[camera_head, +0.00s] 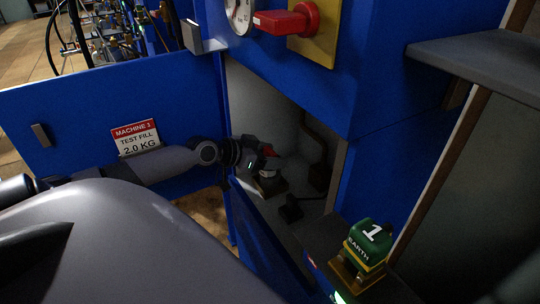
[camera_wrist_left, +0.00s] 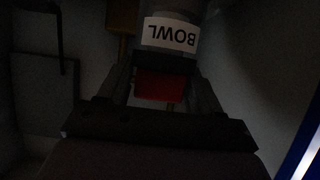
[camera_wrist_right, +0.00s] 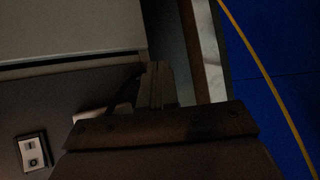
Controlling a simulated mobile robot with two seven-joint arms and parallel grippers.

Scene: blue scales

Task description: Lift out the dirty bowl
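The bowl (camera_wrist_left: 172,35), pale with a white label reading "BOWL" upside down, is at the top of the dark left wrist view. A red part (camera_wrist_left: 158,87) shows below it. My left gripper (camera_wrist_left: 160,85) has its fingers apart on either side of the red part; I cannot tell whether they touch it. In the head view my left gripper (camera_head: 268,162) reaches into the open blue cabinet, and the bowl is hard to make out there. My right gripper (camera_wrist_right: 157,85) has its fingers together, with nothing seen between them; the head view does not clearly show it.
An open blue door (camera_head: 75,110) with a "MACHINE 1 TEST FILL 2.0 KG" sign (camera_head: 136,138) stands left of the opening. Above are a gauge (camera_head: 240,12) and a red handle (camera_head: 285,20). A green "1 EARTH" piece (camera_head: 368,242) stands at lower right. A grey shelf (camera_head: 480,62) juts out right.

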